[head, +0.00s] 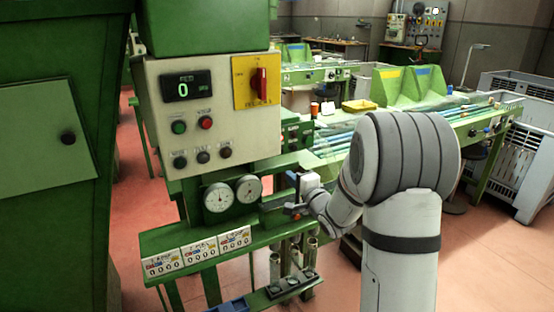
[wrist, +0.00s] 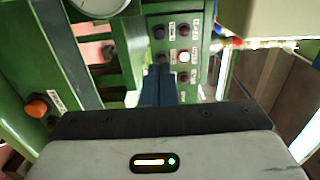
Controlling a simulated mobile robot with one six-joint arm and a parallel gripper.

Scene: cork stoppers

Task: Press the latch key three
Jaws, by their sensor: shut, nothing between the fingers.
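A small green key panel (wrist: 172,45) is ahead of my gripper in the wrist view, with small dark keys in two columns beside pale labels too small to read. One key (wrist: 183,57) in the right column glows red-white; the others look dark. I cannot tell which key is number three. My gripper (wrist: 160,70) is shut and empty, its dark blue fingers pointing at the panel and covering part of the left column's lower end. Whether the tips touch a key cannot be told. In the head view my gripper (head: 293,208) is beside the green machine, right of the dials.
A cream control box (head: 215,115) with a display reading 0 and a red rotary switch stands above two round dials (head: 220,197). Counter blocks (head: 200,250) line the green ledge. An orange button (wrist: 37,107) is at left in the wrist view.

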